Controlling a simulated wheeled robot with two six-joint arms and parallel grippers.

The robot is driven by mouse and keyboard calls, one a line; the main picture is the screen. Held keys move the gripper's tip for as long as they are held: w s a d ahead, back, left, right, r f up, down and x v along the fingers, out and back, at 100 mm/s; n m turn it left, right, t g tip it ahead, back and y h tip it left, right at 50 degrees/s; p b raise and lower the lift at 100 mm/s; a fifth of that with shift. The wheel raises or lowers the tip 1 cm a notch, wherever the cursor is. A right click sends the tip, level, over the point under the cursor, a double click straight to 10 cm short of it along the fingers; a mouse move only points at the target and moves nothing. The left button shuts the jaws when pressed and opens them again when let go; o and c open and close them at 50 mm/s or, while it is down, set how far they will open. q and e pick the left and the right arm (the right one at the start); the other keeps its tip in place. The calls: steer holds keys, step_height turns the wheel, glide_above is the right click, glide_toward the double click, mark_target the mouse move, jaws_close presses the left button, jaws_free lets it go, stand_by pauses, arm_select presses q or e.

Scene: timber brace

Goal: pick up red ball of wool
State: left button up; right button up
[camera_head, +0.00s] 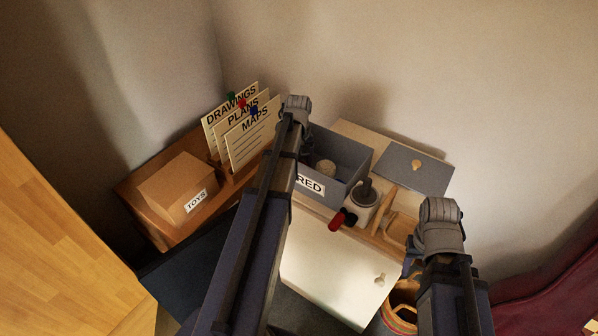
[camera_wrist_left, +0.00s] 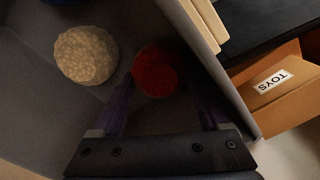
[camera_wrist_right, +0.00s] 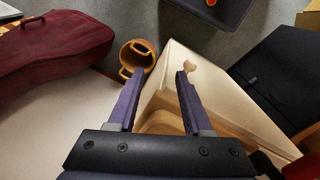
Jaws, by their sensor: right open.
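The red ball of wool (camera_wrist_left: 156,72) lies inside the grey box (camera_head: 347,153), near its wall; my left arm hides it in the head view. My left gripper (camera_wrist_left: 160,78) is open, its fingers on either side of the red ball; I cannot tell whether they touch it. A cream ball (camera_wrist_left: 87,55) lies beside it in the box and also shows in the head view (camera_head: 325,167). My right gripper (camera_wrist_right: 163,60) is open and empty, above the right part of the pale furniture.
A TOYS box (camera_head: 178,187) and upright labelled cards (camera_head: 243,125) stand left of the grey box. A dark pot (camera_head: 362,203) and a red-and-black object (camera_head: 340,219) are in front of it. A woven basket (camera_head: 399,317) stands low right.

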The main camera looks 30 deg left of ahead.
arm_select(q)
steer(key=c, duration=0.6)
steer(key=shift+r, duration=0.15)
step_height(320, 180, up, 18)
steer(key=p, duration=1.8)
